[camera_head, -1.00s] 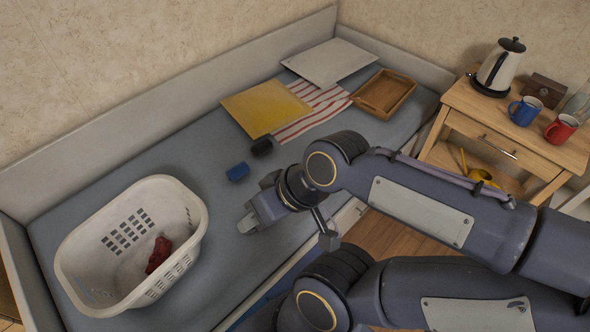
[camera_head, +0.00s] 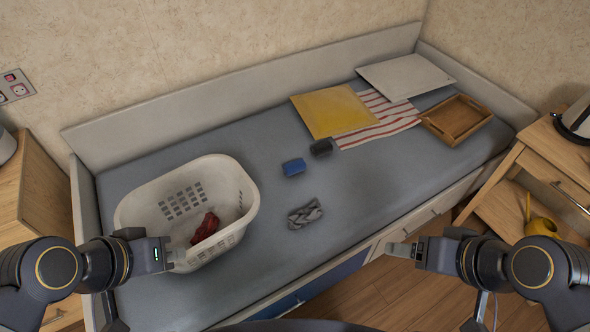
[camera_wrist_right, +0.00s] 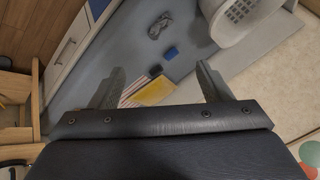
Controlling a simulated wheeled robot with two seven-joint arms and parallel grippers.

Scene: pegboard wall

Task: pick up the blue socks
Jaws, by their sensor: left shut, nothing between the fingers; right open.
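The blue socks (camera_head: 293,167) lie as a small rolled bundle on the grey mattress, near the middle of the bed in the head view. They also show as a small blue patch in the right wrist view (camera_wrist_right: 170,52). My left gripper (camera_head: 180,256) is shut and empty at the front of the white basket, left of and nearer than the socks. My right gripper (camera_head: 392,249) is open and empty beyond the bed's front edge, right of and nearer than the socks. Its two fingers show spread in the right wrist view (camera_wrist_right: 160,88).
Black socks (camera_head: 321,147) lie close behind the blue ones, and a grey patterned bundle (camera_head: 305,213) lies in front. The white basket (camera_head: 240,180) holds a red cloth (camera_head: 205,228). A yellow folder (camera_head: 333,111), striped cloth (camera_head: 398,119) and wooden tray (camera_head: 481,119) lie farther right.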

